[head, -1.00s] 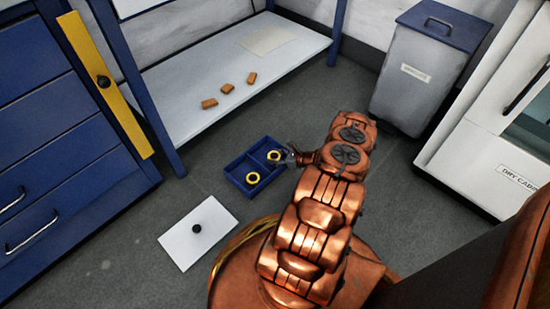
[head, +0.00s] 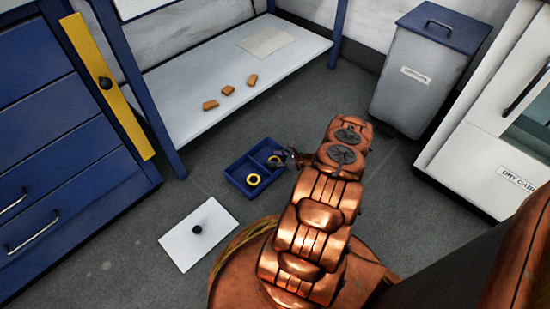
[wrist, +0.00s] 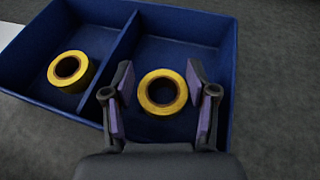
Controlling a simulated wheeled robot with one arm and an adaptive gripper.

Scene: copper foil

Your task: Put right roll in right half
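A blue two-part tray (head: 228,179) lies on the floor; it fills much of the wrist view (wrist: 127,45), with a divider between its halves. The left yellow roll (head: 253,179) lies flat in the left half, also in the wrist view (wrist: 52,72). The right yellow roll (wrist: 145,95) lies in the right half, between the fingers of my gripper (wrist: 160,88). The fingers are open, with a visible gap on the roll's left side. In the head view my gripper (head: 281,159) is over the right half and hides the right roll.
A white plate with a black knob (head: 185,246) lies on the floor in front of the tray. A low shelf (head: 180,95) behind holds several orange blocks (head: 228,90). Blue drawers (head: 65,190) stand left, a grey bin (head: 418,80) and white cabinet (head: 465,165) right. Grey floor is free around the tray.

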